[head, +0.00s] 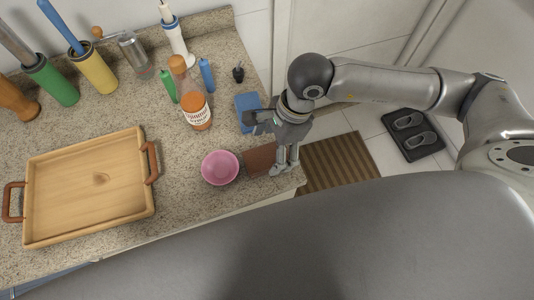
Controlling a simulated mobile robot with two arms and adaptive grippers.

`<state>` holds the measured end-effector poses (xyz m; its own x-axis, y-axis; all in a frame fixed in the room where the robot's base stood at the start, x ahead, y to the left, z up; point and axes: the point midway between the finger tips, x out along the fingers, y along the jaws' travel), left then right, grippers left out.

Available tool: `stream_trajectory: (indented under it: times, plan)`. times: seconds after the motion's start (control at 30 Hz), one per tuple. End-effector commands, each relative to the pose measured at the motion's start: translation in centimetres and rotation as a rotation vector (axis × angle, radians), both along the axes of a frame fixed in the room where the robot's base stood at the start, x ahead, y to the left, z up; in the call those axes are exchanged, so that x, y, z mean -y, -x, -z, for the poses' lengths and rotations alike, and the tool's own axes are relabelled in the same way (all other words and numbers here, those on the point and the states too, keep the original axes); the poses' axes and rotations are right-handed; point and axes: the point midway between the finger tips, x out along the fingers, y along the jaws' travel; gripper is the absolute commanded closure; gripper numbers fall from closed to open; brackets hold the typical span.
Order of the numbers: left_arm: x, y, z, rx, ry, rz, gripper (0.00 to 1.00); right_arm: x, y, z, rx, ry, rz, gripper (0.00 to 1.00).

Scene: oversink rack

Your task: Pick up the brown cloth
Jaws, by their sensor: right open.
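The brown cloth (258,161) lies flat on the speckled counter near its right front corner, partly hidden by my right gripper. My right gripper (285,168) points down over the cloth's right side, with its fingers apart and nothing seen between them. I cannot tell whether the fingertips touch the cloth. My left gripper is not in the head view.
A pink bowl (220,167) stands just left of the cloth. A blue sponge-like block (247,108) is behind the gripper. An orange-capped bottle (194,107) and several containers stand farther back. A wooden tray (52,231) fills the left. The counter edge is close by.

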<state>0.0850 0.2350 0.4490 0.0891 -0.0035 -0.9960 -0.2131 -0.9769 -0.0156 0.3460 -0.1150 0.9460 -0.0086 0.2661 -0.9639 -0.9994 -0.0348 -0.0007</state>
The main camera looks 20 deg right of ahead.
Motion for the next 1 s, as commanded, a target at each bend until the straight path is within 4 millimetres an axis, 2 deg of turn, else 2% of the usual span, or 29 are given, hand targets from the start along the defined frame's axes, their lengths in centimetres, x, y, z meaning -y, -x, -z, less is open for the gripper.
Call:
stream_trajectory:
  times: [0.07, 0.23, 0.5, 0.83, 0.9, 1.0]
  plan:
    - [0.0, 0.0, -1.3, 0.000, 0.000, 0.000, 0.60, -0.5, 0.2, 0.8, -0.007, 0.000, 0.000, 0.17]
    - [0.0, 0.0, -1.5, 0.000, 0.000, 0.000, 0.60, -1.0, 0.1, 2.9, -0.003, -0.002, 0.001, 0.17]
    - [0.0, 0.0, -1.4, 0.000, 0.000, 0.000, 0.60, -1.0, 0.0, 3.3, -0.001, -0.002, 0.000, 0.18]
    - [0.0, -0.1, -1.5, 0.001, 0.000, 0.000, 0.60, -1.0, 0.0, 3.2, -0.001, -0.002, 0.001, 0.61]
    - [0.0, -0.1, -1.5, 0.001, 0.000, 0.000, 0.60, -1.0, 0.0, 3.2, -0.001, -0.002, 0.001, 0.65]
    - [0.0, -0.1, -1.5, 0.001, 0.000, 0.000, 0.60, -1.0, 0.0, 3.2, -0.001, -0.002, 0.001, 0.65]
